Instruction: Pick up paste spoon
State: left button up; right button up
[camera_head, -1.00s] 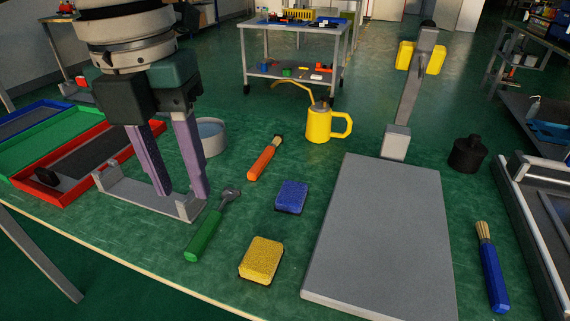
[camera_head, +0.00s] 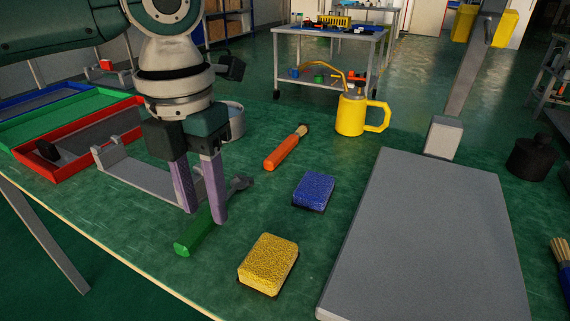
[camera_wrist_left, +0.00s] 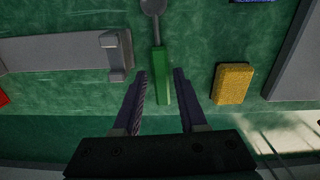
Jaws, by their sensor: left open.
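The paste spoon (camera_head: 197,232) lies on the green bench top, with a green handle and a grey metal head. My left gripper (camera_head: 205,214) points down over it, its two purple fingers apart. In the left wrist view the green handle of the spoon (camera_wrist_left: 160,85) shows between the open fingers of the left gripper (camera_wrist_left: 160,72), with the grey bowl beyond the tips. I cannot tell the exact height of the fingertips over the bench. My right gripper is not in view.
A grey bracket (camera_head: 130,168) stands just left of the spoon. A yellow sponge (camera_head: 268,263), a blue sponge (camera_head: 313,189) and an orange-handled tool (camera_head: 283,151) lie to the right. A grey plate (camera_head: 425,240), a yellow oil can (camera_head: 352,115) and red, green and blue trays surround this area.

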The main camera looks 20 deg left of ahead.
pick_arm(q)
jog(key=shift+f, duration=0.6)
grip_shut()
